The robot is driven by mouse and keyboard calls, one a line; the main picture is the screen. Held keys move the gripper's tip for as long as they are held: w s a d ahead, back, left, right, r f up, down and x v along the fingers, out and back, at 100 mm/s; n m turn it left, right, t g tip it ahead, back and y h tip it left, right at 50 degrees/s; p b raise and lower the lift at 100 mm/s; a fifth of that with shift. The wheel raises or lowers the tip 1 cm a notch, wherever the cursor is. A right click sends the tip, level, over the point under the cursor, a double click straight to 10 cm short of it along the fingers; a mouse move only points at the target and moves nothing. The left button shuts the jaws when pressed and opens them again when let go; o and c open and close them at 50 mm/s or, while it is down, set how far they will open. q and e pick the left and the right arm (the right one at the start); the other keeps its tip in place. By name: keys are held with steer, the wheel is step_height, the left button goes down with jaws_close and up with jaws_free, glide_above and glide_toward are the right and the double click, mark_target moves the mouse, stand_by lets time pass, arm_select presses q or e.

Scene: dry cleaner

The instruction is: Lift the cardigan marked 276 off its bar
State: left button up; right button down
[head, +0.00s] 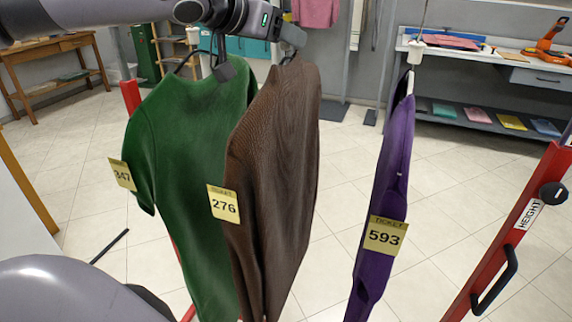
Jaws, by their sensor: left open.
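The brown cardigan (282,150) hangs in the middle of the head view, with a yellow ticket marked 276 (223,204) at its left edge. Its dark hanger shows at the collar; the hook and the bar above are hidden behind my left gripper. My left gripper (259,54) is open at the collars of the brown cardigan and the green garment. I cannot tell whether it touches the hanger. My right gripper is not in view.
A green garment (190,160) with ticket 347 hangs close on the left, partly overlapped by the cardigan. A purple garment (391,170) with ticket 593 hangs apart on the right. A red post marked HEIGHT (512,235) stands at right. Shelves and tables line the back.

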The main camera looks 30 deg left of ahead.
arm_select(q)
steer(key=shift+w+d+f, duration=0.1)
steer(key=shift+w+f, duration=0.15)
steer(key=shift+w, duration=0.35)
jaws_close()
steer(key=shift+r, duration=0.1)
steer(key=shift+r, duration=0.1)
steer(key=shift+r+p, duration=0.65)
steer(key=shift+r, duration=1.05)
steer(key=shift+s, duration=0.25)
steer(key=s+a+b, duration=0.2)
steer(key=s+b, duration=0.2)
steer(key=s, duration=1.3)
steer(key=shift+s+a+b, duration=0.15)
steer(key=shift+a+b, duration=0.2)
steer(key=shift+a, duration=0.05)
